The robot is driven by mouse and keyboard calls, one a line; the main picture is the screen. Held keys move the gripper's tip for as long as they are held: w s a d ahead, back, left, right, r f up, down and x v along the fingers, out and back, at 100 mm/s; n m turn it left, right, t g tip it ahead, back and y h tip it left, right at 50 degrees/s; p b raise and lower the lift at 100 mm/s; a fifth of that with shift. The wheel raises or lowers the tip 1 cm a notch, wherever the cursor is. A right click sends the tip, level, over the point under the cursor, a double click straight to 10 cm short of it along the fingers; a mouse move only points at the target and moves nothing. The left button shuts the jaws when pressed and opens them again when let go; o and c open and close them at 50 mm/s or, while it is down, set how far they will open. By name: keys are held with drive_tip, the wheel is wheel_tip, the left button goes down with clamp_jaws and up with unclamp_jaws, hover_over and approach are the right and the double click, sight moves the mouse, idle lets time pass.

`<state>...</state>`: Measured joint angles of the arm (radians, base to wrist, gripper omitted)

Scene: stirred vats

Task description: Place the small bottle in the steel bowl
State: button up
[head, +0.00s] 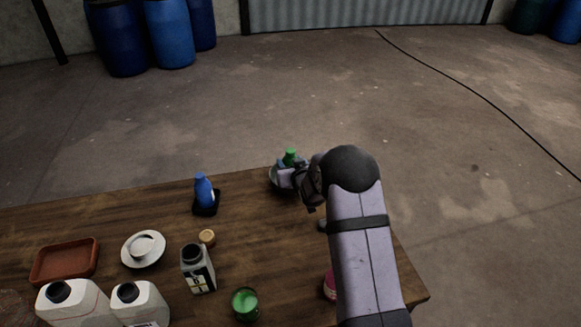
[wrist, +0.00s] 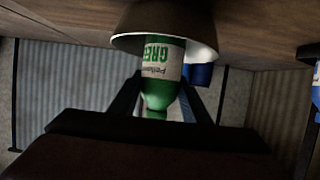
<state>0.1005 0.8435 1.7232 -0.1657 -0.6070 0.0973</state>
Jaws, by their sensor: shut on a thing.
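The small bottle has a green cap (head: 290,156) and a white label with green lettering (wrist: 160,55). My gripper (head: 291,174) is shut on the bottle near its neck, and the fingers show on both sides of it in the wrist view (wrist: 158,98). The steel bowl (head: 273,181) stands at the table's far edge, partly hidden by my gripper. In the wrist view, where the scene appears upside down, the bottle's lower end goes behind the near wall of the bowl (wrist: 150,20). Whether its base touches the bowl's bottom is hidden.
A blue bottle (head: 203,188) stands on a black pad (head: 207,208) left of the bowl. The wooden table (head: 255,235) also holds a grey bottle (head: 197,270), a green-topped container (head: 245,304), a white dish (head: 130,258), a reddish tray (head: 64,262) and white jugs (head: 75,303).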

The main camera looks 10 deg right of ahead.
drive_tip(key=shift+f, duration=0.95)
drive_tip(key=shift+f, duration=0.15)
drive_tip(key=o, duration=1.2)
drive_tip(key=shift+o, duration=0.2)
drive_tip(key=shift+r, duration=0.2)
drive_tip(key=shift+s+r, duration=0.15)
drive_tip(key=shift+s, duration=0.45)
drive_tip(key=b+v, duration=0.1)
drive_tip(key=v, duration=0.9)
drive_tip(key=shift+s+r, duration=0.2)
drive_tip(key=shift+s, duration=0.1)
